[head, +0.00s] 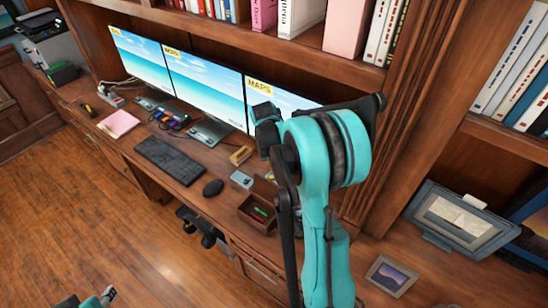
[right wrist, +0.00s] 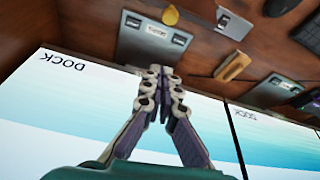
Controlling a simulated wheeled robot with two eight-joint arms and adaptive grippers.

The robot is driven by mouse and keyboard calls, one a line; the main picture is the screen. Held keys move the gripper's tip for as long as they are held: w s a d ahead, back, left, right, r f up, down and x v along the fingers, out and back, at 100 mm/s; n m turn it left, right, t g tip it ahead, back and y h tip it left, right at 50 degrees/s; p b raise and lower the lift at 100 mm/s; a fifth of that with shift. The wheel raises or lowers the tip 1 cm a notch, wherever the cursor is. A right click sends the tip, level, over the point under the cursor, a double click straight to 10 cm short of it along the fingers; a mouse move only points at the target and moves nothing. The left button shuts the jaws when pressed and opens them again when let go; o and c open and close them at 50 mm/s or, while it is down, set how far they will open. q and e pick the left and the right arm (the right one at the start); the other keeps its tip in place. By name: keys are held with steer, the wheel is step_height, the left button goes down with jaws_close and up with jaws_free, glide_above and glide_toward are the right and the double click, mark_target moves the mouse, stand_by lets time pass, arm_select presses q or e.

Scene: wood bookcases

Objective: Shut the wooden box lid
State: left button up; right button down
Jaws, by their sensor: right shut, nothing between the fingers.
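The wooden box (head: 250,222) sits on the desk near its front edge, in the head view. It is open, with small coloured items inside. A wooden panel (head: 264,190) at its back looks like the raised lid, partly hidden by my right arm. In the right wrist view my right gripper (right wrist: 161,72) is shut and empty, above the desk by the monitors. My arm hides it in the head view. I cannot make out the box in the right wrist view. A teal and grey part of my left arm (head: 100,299) shows at the bottom left, its fingers unclear.
Several monitors (head: 205,85) line the back of the desk. A keyboard (head: 170,160), a mouse (head: 213,187) and a small wooden block (head: 240,155) lie left of the box. The block also shows in the right wrist view (right wrist: 232,67). A picture frame (head: 391,275) stands at right.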

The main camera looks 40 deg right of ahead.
mark_target(269, 189)
step_height(269, 189, down, 7)
steer(key=a+b, duration=0.1)
steer(key=shift+s+a+f+b, duration=0.2)
steer(key=shift+s+a+b, duration=0.1)
steer(key=shift+b, duration=0.1)
steer(key=shift+d, duration=0.1)
steer(key=shift+a, duration=0.2)
